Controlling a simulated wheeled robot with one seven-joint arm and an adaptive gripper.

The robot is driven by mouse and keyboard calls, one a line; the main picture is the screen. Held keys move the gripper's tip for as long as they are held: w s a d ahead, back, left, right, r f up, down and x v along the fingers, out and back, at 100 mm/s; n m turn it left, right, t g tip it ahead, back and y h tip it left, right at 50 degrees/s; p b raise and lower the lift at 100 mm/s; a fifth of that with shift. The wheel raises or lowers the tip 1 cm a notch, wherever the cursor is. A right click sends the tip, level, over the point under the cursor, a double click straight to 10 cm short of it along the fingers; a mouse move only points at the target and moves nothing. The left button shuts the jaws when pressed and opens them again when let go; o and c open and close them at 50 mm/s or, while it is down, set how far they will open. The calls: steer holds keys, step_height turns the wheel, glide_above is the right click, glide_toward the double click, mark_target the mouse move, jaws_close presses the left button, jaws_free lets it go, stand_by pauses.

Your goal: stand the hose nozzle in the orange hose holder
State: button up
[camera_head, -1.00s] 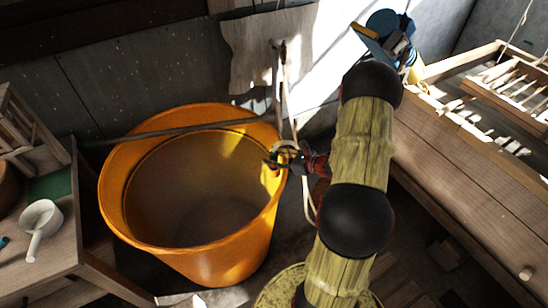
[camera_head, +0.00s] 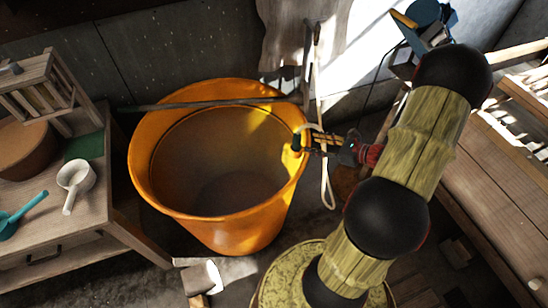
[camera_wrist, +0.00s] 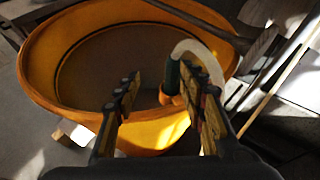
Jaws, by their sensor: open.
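The dark green hose nozzle (camera_wrist: 173,74) stands roughly upright in the small orange hose holder (camera_wrist: 170,98) at the rim of the large orange tub (camera_wrist: 45,75) in the wrist view. A pale hose (camera_wrist: 210,62) arches from the nozzle's top over to the right. My gripper (camera_wrist: 165,92) is open, with one finger left of the nozzle and the other to its right, with a visible gap on the left. In the head view my gripper (camera_head: 305,142) is at the tub's right rim, and the hose (camera_head: 328,190) hangs down in a loop. How deep the nozzle sits is unclear.
A long stick (camera_head: 200,104) lies across the tub's back rim. A wooden table (camera_head: 95,205) with a white pan (camera_head: 75,180) and a teal scoop (camera_head: 20,215) stands left. A wooden bench (camera_head: 500,195) stands right. A pale block (camera_head: 200,277) lies on the floor in front.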

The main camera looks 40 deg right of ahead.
steer(key=a+r+n+g+y, duration=0.1)
steer(key=a+r+n+g, duration=0.3)
steer(key=a, duration=0.4)
steer(key=a+r+n+g+y, duration=0.1)
steer(key=a+r+n, duration=0.4)
steer(key=a+n, duration=0.15)
steer(key=a+r+n+g+y, duration=0.1)
steer(key=a+r+n+g, duration=0.25)
steer(key=a, duration=0.45)
steer(key=s+a+r+n+h, duration=0.3)
steer(key=s+a+r+n, duration=0.1)
steer(key=r+n, duration=0.3)
steer(key=s+a+r+n+t+h, duration=0.1)
steer(key=s+a+r+n+h, duration=0.3)
steer(key=n, duration=0.6)
steer(key=s+a+r, duration=0.1)
steer(key=s+r, duration=0.1)
steer(key=s, duration=0.1)
steer(key=shift+s+r+n, duration=0.25)
steer(key=shift+r+n, duration=0.05)
steer(key=shift+r, duration=0.1)
steer(key=shift+t, duration=0.25)
